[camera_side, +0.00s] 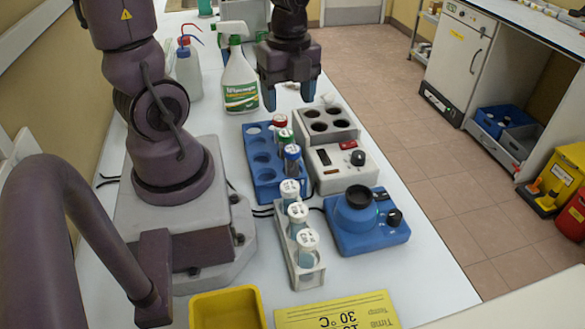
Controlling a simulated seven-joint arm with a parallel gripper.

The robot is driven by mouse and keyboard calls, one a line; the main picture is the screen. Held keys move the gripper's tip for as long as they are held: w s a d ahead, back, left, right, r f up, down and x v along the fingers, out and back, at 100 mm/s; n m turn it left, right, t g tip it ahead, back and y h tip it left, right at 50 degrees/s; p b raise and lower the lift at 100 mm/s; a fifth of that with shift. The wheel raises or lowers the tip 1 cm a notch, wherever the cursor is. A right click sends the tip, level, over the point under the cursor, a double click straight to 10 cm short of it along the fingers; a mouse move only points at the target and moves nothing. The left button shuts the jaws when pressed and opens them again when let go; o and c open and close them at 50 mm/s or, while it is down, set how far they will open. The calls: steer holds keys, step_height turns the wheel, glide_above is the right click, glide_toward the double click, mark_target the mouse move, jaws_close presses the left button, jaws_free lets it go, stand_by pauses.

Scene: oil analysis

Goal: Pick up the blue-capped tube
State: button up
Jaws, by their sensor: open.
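The blue-capped tube (292,156) stands upright in the right-hand column of a blue rack (262,190). A green-capped tube (285,139) and a red-capped tube (279,122) stand behind it in the same column. The other visible holes of the rack look empty. My gripper (291,98) is open, with its fingers pointing down. It hangs above and behind the rack, apart from the tubes, with nothing seen between its fingers.
A grey block with round wells (345,122) and a control box (343,172) adjoin the rack's right. A blue mixer (372,240), a rack of white-capped tubes (309,279), a yellow bin (228,309) and a yellow card (338,313) lie nearer. A spray bottle (239,85) stands left of my gripper.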

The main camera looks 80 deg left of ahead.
mark_target(292, 149)
step_height(292, 149, down, 8)
steer(key=m, duration=0.4)
steer(key=shift+w+r+m, duration=0.15)
steer(key=shift+r+m, duration=0.1)
steer(key=shift+m, duration=0.05)
steer(key=shift+w+d+f, duration=0.15)
steer(key=shift+f, duration=2.55)
steer(key=c, duration=1)
